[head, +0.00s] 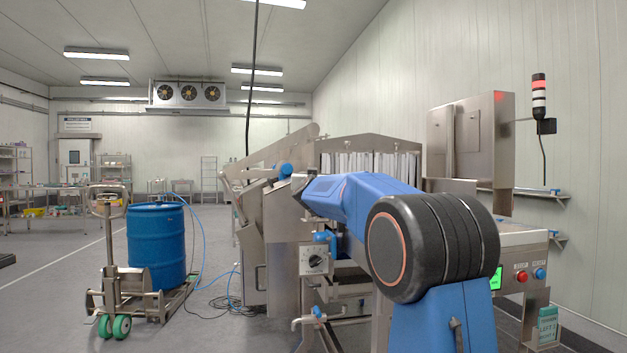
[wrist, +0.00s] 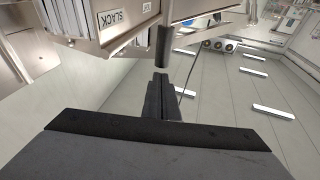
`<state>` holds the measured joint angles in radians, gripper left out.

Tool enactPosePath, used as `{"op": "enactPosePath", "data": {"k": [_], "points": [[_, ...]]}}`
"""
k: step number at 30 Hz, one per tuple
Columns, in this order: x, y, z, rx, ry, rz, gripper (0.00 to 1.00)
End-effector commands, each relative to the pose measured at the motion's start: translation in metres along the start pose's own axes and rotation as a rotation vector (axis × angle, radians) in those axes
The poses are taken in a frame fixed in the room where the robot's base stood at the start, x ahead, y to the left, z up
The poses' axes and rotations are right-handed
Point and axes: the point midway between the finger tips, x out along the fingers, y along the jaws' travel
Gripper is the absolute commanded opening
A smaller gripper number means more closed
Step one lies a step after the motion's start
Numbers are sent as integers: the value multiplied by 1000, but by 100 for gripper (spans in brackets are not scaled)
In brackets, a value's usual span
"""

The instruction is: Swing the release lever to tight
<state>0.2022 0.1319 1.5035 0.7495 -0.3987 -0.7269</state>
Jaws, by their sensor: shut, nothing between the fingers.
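In the wrist view, which is turned upside down, a dark cylindrical handle (wrist: 163,46), which looks like the release lever's grip, sticks out from the metal machine body. A plate reading SLACK (wrist: 113,18) is left of it. A smaller white plate (wrist: 147,6) is closer to the handle, its text too small to read. My gripper (wrist: 160,78) is shut and empty, its dark fingertips just short of the handle in the picture. I cannot tell whether they touch. In the head view my blue arm hides the lever, and the fingers cannot be made out.
The steel tunnel (head: 368,146) with strip curtains stands behind my arm. A dial box (head: 314,260) is at its front. A control panel with red and blue buttons (head: 522,277) is at right. A blue drum (head: 157,245) and pallet truck (head: 112,265) stand left; floor beyond is open.

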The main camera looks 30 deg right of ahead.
Motion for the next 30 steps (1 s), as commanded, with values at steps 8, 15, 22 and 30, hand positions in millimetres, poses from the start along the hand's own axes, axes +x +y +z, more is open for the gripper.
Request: {"op": "enactPosePath", "data": {"k": [8,15,22,30], "points": [[44,-8,3,0,0,0,0],[78,-15,13,-1,0,1,0],[100,-19,25,0,-1,1,0],[114,-22,34,0,0,1,0]]}}
